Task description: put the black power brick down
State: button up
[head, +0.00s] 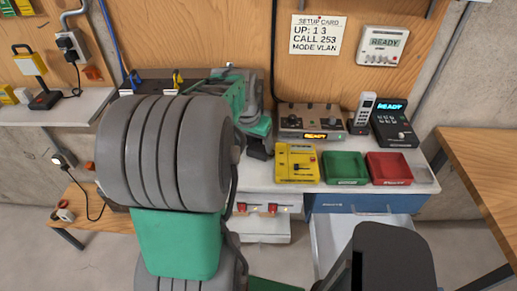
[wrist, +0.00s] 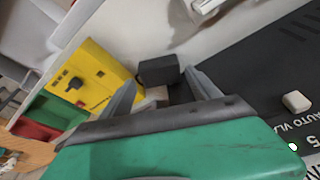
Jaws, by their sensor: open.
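The black power brick (wrist: 158,70) shows in the wrist view, just beyond and between the tips of my gripper (wrist: 160,80). The two grey fingers are spread apart, one on each side of the brick. Whether either finger touches it is not clear. In the head view my green gripper housing hangs low over the workbench (head: 345,200), left of the yellow box. A dark shape just below the housing there may be the brick, but my arm hides much of that spot.
A yellow box (head: 297,163), a green tray (head: 345,167) and a red tray (head: 390,168) line the bench to the right. Behind them stand a grey console (head: 310,121), a handset (head: 361,113) and a black READY device (head: 395,122). A wooden table (head: 485,170) is at far right.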

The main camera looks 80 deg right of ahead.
aim_at(258, 148)
jog(key=x, duration=0.2)
jog(key=p+x, duration=0.1)
jog(key=x, duration=0.2)
jog(key=shift+d+r, duration=0.15)
jog(key=shift+d, duration=0.05)
jog(key=shift+r, duration=0.1)
jog(key=c, duration=1.3)
